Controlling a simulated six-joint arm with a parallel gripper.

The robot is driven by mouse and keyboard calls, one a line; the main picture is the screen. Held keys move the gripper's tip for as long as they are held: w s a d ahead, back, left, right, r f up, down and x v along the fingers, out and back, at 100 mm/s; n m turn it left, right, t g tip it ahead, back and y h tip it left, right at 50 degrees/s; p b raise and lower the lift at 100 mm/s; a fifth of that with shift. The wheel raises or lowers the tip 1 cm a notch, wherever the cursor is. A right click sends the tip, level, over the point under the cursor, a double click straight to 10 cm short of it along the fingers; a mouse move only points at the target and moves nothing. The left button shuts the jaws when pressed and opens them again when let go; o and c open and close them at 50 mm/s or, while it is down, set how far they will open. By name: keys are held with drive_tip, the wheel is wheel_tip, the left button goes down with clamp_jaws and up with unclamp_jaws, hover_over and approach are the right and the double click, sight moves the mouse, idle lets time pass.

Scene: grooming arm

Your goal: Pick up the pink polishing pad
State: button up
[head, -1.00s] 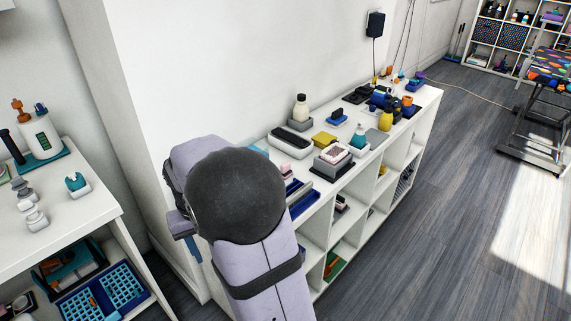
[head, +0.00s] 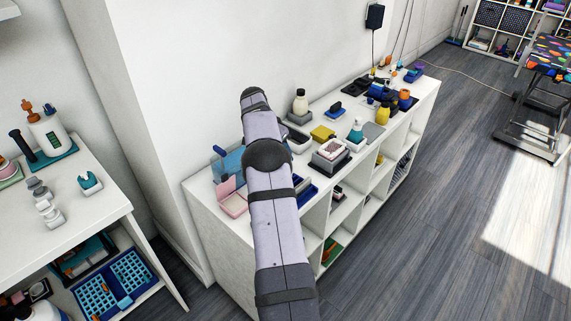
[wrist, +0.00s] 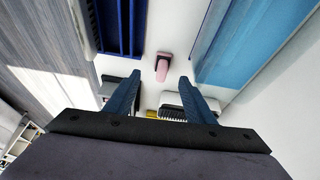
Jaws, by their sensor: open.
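A small pink block with a dark end (wrist: 163,67), which looks like the pink polishing pad, lies on the white top in the wrist view, ahead of and roughly between my fingertips. My gripper (wrist: 160,79) is open with its two blue fingers apart and nothing between them. The fingers do not appear to touch the pink block. In the head view my arm covers the area near the blue tray, and I cannot make out this pad or the gripper clearly there.
In the wrist view a slotted dark blue tray (wrist: 121,48) is at left and a blue panel (wrist: 245,40) at right. The head view shows a pink open case (head: 233,204), a yellow block (head: 322,134) and bottles on the white shelf unit (head: 205,215).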

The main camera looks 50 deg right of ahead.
drive_tip(key=shift+d+p+x, duration=0.3)
drive_tip(key=shift+p+x, duration=0.05)
drive_tip(key=shift+x, duration=0.9)
drive_tip(key=shift+p+x, duration=0.9)
drive_tip(key=shift+x, duration=1.6)
drive_tip(key=shift+w, duration=0.2)
drive_tip(key=c, duration=1.1)
